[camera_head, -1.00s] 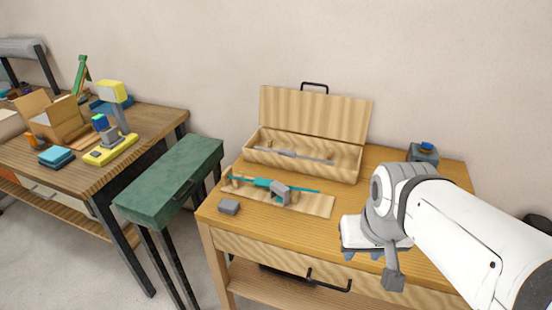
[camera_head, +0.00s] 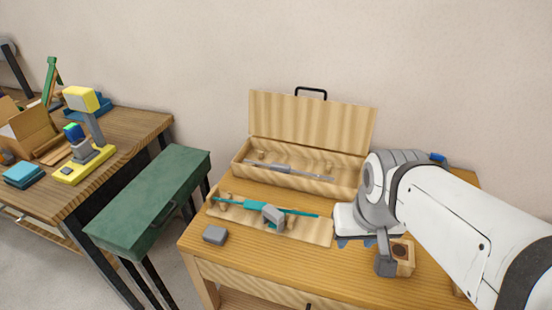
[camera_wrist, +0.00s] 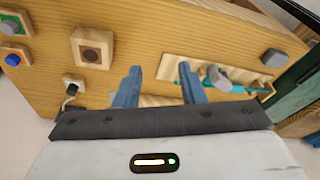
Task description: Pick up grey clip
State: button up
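A small grey block (camera_head: 215,234) lies loose on the wooden table at its front left; it also shows in the wrist view (camera_wrist: 275,57). A second grey piece (camera_head: 272,215), shaped like a clip, sits at the teal rod (camera_head: 300,212) on a wooden board (camera_head: 318,230); in the wrist view it is beyond my right finger (camera_wrist: 217,76). I cannot tell for sure which one is the grey clip. My gripper (camera_head: 357,242) is over the table, right of both pieces. Its blue fingers stand apart with nothing between them in the wrist view (camera_wrist: 158,85).
An open wooden case (camera_head: 318,187) with a grey rod stands behind the board. A wooden block with a dark hole (camera_wrist: 92,47) is near my gripper. A green case (camera_head: 150,205) on a stand is left of the table. Bare tabletop (camera_head: 255,258) lies in front of the board.

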jog(key=n+g+p, duration=0.1)
jog(key=n+g, duration=0.2)
jog(key=n, duration=0.6)
send_over(273, 211)
jog(key=d, duration=0.1)
jog(key=f, duration=0.7)
jog(key=shift+s, duration=0.2)
jog(key=shift+w+a+f+n, duration=0.15)
jog(key=shift+a+f+n, duration=0.05)
jog(key=shift+n, duration=0.1)
jog(key=shift+f, duration=0.4)
jog(key=f, duration=0.2)
jog(key=f+p, duration=0.1)
jog(key=f, duration=0.4)
jog(key=shift+a+p, duration=0.3)
jog(key=shift+p, duration=0.05)
jog(key=shift+c, duration=0.2)
grip_shut()
